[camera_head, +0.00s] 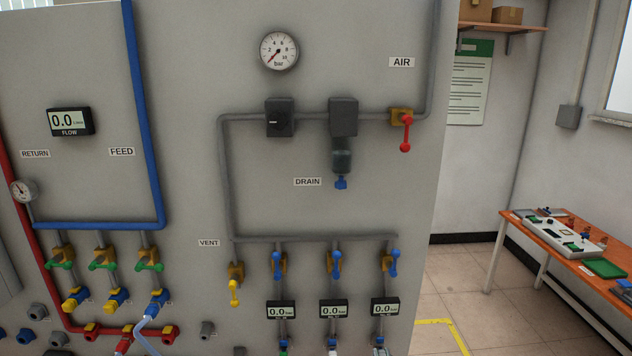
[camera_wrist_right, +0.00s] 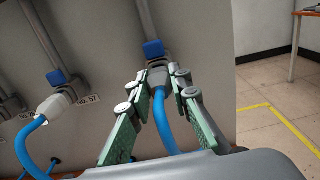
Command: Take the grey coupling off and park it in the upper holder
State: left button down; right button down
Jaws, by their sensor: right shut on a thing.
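In the right wrist view, my right gripper (camera_wrist_right: 156,84) is shut on the grey coupling (camera_wrist_right: 157,76), with a green-padded finger on each side. The coupling sits right under a blue collar (camera_wrist_right: 153,50) on the panel's right-hand outlet, and a blue hose (camera_wrist_right: 163,120) hangs from it. In the head view, the grey coupling (camera_head: 380,351) shows only at the bottom edge, below the right-hand display. A small grey holder (camera_head: 207,329) sticks out of the panel left of the outlets; another grey piece (camera_head: 240,350) is lower, partly cut off. I cannot tell for sure which is the upper holder. My left gripper is not in view.
A white coupling (camera_wrist_right: 52,103) with its blue hose hangs to the left in the wrist view. Several blue valve levers (camera_head: 336,262) and displays (camera_head: 333,309) sit above the outlets. A yellow vent lever (camera_head: 235,292) is near the grey holder.

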jog(key=shift+s, duration=0.1)
jog(key=shift+s+d+p, duration=0.1)
jog(key=shift+s+p, duration=0.6)
jog(key=shift+s, duration=2.2)
jog(key=shift+s, duration=0.1)
